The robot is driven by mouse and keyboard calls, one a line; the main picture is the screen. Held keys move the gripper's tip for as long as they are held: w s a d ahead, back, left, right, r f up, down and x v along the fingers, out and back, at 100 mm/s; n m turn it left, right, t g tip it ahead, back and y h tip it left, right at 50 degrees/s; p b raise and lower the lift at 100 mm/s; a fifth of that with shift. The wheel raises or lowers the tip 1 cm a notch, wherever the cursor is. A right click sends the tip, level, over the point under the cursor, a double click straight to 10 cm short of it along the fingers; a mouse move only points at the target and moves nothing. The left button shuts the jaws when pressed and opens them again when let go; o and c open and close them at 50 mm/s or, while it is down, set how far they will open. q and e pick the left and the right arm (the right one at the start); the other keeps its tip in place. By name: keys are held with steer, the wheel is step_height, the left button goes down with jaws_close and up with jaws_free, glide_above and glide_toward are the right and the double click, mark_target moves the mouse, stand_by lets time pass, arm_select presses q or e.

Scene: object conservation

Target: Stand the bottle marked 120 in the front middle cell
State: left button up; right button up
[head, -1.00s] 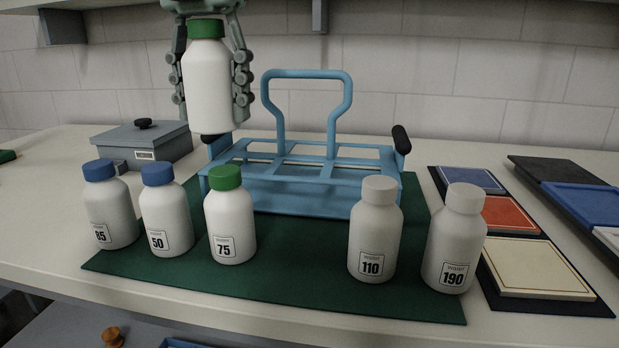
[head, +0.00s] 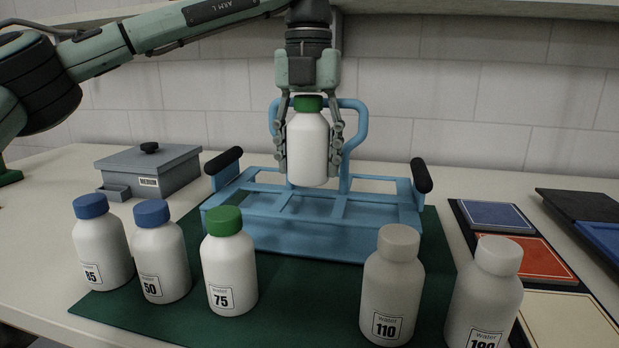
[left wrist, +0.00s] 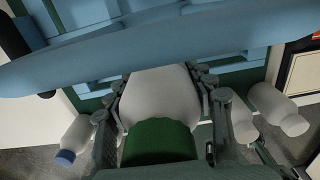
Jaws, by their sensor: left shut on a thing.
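My left gripper (head: 307,150) is shut on a white bottle (head: 308,155) with a green cap and holds it upright above the blue carrier (head: 300,238). The bottle's number does not show. In the left wrist view the held bottle (left wrist: 160,95) sits between the fingers, its green cap toward the camera. The carrier has a tall handle (head: 355,110) behind the bottle and an open grid of cells. The bottle's base appears over the middle of the carrier; whether it has entered a cell I cannot tell. My right gripper is not in view.
Bottles marked 85 (head: 100,245), 50 (head: 160,255) and 75 (head: 228,265) stand front left on the green mat (head: 290,310). Bottles 110 (head: 390,285) and 190 (head: 485,300) stand front right. A grey box (head: 150,170) is at left; coloured tiles (head: 500,216) lie at right.

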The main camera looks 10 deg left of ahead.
mark_target(309, 185)
arm_select(q)
step_height(309, 185, down, 4)
steer(key=shift+w+f, duration=0.1)
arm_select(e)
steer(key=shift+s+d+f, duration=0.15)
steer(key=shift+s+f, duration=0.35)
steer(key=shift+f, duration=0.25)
arm_select(q)
steer(key=shift+f, duration=0.25)
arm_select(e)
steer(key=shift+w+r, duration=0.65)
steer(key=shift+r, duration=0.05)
arm_select(q)
steer(key=shift+f, duration=0.25)
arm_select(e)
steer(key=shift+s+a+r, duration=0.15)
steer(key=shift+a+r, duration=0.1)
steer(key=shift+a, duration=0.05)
arm_select(q)
steer(key=shift+f, duration=0.1)
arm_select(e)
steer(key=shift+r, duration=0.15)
